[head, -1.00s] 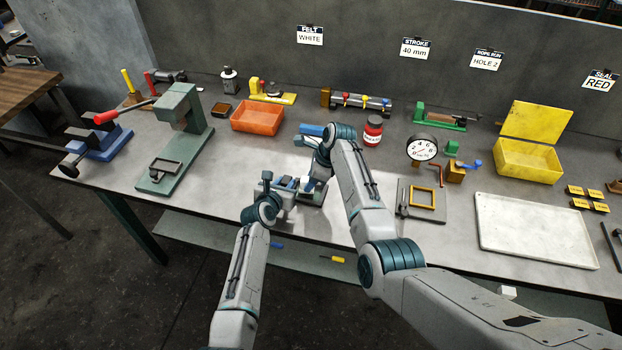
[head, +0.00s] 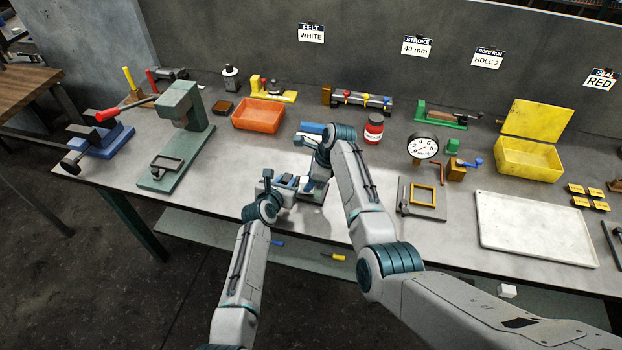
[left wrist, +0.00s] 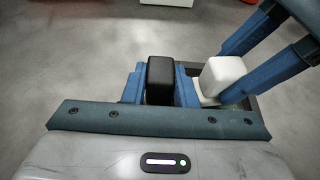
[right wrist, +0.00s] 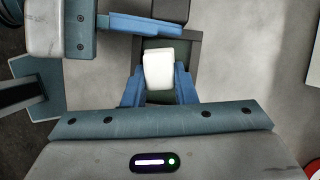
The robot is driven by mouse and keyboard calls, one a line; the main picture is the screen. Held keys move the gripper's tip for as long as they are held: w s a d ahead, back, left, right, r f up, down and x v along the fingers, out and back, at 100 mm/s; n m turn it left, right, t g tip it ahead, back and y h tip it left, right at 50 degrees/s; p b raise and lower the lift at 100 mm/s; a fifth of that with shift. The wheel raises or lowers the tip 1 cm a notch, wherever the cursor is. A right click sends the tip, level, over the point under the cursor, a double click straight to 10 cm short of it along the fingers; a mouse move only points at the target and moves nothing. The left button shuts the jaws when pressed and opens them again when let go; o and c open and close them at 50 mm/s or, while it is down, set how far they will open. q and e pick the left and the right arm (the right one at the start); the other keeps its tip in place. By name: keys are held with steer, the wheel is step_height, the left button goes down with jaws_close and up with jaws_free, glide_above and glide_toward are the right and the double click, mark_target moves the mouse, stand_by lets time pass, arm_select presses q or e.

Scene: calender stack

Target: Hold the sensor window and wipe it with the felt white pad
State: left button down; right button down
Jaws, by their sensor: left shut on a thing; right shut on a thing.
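My left gripper (head: 284,184) is low over the front part of the bench. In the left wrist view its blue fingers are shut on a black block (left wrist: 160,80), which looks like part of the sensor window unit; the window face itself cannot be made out. My right gripper (head: 314,184) is just to the right of it. In the right wrist view its fingers are shut on the white felt pad (right wrist: 158,70). The pad also shows in the left wrist view (left wrist: 222,76), close beside the black block. I cannot tell whether the pad touches the window.
An orange tray (head: 257,115) and a red-lidded jar (head: 373,129) stand behind. A dial gauge (head: 423,147), a yellow frame on a plate (head: 441,212) and a white tray (head: 536,253) lie to the right. A green press (head: 180,140) stands left. The bench's front edge is close.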

arm_select(q)
steer(key=shift+w, duration=0.15)
arm_select(e)
steer(key=shift+w+d+f, duration=0.1)
steer(key=shift+w+d, duration=0.2)
steer(key=shift+w, duration=0.3)
steer(key=shift+s+a, duration=0.25)
steer(key=shift+s, duration=0.45)
steer(key=shift+w+d, duration=0.25)
steer(key=shift+w, duration=0.55)
steer(key=shift+s+d, duration=0.1)
steer(key=shift+d, duration=0.3)
steer(key=shift+s, duration=0.1)
steer(key=shift+s+a, duration=0.2)
steer(key=shift+s, duration=0.55)
steer(key=shift+w+d, duration=0.3)
steer(key=shift+w, duration=0.4)
steer(key=shift+s+a, duration=0.25)
steer(key=shift+s, duration=0.45)
steer(key=shift+w+d+r, duration=0.15)
steer(key=shift+w+r, duration=0.05)
steer(key=shift+w, duration=0.6)
steer(key=shift+s+a+f, duration=0.1)
steer(key=shift+s+a, duration=0.1)
steer(key=shift+s, duration=0.55)
steer(key=shift+w+d, duration=0.3)
steer(key=shift+w, duration=0.5)
